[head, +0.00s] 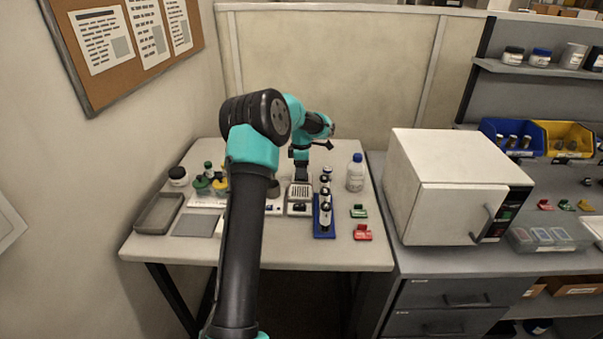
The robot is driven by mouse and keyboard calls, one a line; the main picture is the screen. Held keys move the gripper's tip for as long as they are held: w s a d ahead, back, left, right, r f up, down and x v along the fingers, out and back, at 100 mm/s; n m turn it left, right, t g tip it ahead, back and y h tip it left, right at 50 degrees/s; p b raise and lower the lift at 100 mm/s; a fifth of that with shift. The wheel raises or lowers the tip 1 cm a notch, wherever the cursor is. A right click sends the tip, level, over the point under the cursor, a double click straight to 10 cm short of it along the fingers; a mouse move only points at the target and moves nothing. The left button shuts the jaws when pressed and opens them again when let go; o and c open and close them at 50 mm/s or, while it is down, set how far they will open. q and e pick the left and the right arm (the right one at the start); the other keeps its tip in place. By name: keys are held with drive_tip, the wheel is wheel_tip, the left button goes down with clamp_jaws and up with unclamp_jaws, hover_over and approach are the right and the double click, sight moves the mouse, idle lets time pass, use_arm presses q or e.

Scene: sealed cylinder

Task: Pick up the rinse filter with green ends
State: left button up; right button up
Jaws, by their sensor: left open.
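Small green-ended pieces (202,186) stand in a cluster at the left of the table, around a white holder. They are too small to tell which one is the rinse filter, and my arm hides part of this area. My left gripper (302,178) points down over the middle of the table, to the right of the cluster and apart from it. It is open, and I see nothing held in it. My right gripper is not in view.
A blue rack (324,222) of dark vials stands right of the gripper. A blue-capped bottle (355,173), green clip (358,211) and red clip (362,232) are further right. A grey tray (158,213) lies at the left edge. A white oven (450,185) stands beside the table.

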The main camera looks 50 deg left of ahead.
use_arm(q)
drive_tip(key=shift+f, duration=0.8)
drive_tip(key=shift+c, duration=0.2)
drive_tip(key=c, duration=1)
drive_tip(key=shift+o, duration=0.2)
drive_tip(key=shift+r, duration=0.1)
drive_tip(key=shift+r, duration=1.25)
drive_tip(key=shift+s+d+r, duration=0.25)
drive_tip(key=shift+r, duration=0.25)
drive_tip(key=s+d, duration=0.3)
drive_tip(key=s+d+r, duration=0.1)
drive_tip(key=s+d, duration=0.2)
drive_tip(key=d, duration=0.1)
drive_tip(key=s+d, duration=0.4)
drive_tip(key=shift+d+r, duration=0.15)
drive_tip(key=shift+d, duration=0.1)
